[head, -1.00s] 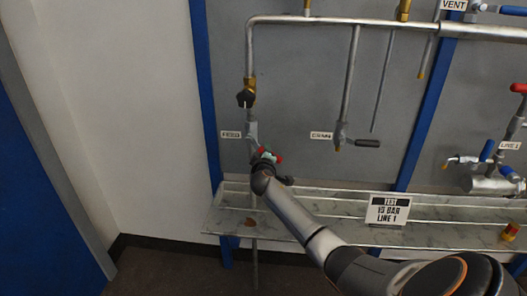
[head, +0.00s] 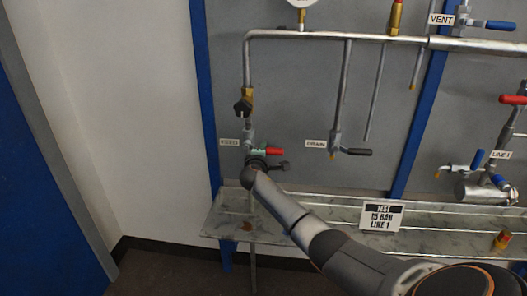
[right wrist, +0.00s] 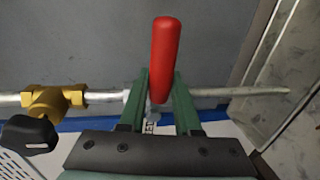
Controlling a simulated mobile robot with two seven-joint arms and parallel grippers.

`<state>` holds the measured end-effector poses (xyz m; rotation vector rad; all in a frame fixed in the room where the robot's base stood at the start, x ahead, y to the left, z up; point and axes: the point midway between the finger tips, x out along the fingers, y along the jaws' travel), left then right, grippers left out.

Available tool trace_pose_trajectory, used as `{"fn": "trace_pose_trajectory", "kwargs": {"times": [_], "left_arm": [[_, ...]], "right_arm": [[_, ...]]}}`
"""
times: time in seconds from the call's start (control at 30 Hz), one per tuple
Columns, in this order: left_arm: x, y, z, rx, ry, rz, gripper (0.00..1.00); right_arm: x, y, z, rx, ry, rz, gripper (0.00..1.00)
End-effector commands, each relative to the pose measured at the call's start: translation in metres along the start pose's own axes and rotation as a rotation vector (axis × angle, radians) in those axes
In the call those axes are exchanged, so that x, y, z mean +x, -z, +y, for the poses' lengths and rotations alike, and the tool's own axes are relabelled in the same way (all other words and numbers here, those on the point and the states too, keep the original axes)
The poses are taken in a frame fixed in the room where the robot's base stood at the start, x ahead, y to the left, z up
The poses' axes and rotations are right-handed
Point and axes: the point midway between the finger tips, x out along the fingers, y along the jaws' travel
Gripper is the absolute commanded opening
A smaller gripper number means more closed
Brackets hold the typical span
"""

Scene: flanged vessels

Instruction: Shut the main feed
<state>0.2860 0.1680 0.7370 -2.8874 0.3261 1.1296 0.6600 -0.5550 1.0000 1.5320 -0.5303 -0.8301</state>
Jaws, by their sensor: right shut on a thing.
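The feed valve sits on the vertical pipe at the left, beside a small label (head: 229,142). Its red lever handle (head: 275,151) points right, across the pipe. In the right wrist view the red handle (right wrist: 165,55) stands between the two green fingers, at about a right angle to the silver pipe (right wrist: 105,96). My right gripper (head: 259,153) is at the valve and shut on the handle; the arm hides part of the valve body and lower pipe. My left gripper is in neither view.
A brass fitting with a black knob (head: 243,107) is above the feed valve, also in the right wrist view (right wrist: 30,134). The drain valve's dark lever (head: 356,152) is to the right.

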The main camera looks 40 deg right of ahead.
Motion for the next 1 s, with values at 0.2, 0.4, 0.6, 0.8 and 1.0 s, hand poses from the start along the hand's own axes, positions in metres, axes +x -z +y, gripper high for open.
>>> {"fn": "trace_pose_trajectory", "kwargs": {"times": [0.2, 0.4, 0.6, 0.8, 1.0], "left_arm": [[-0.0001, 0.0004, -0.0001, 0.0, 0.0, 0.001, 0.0], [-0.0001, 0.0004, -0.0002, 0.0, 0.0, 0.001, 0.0], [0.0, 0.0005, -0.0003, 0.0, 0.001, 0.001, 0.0], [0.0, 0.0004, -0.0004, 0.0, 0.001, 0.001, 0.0], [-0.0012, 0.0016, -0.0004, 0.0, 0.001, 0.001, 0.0]], "right_arm": [[0.0002, -0.0005, 0.0018, -0.007, -0.003, -0.003, 0.0], [0.0002, -0.0004, 0.0022, -0.007, -0.004, -0.003, 0.36], [0.0001, -0.0002, 0.0016, -0.005, -0.003, -0.002, 0.59], [0.0, 0.0, 0.0011, -0.004, -0.002, -0.001, 0.62], [-0.0041, 0.0002, 0.0011, -0.004, -0.002, -0.001, 0.62]]}}
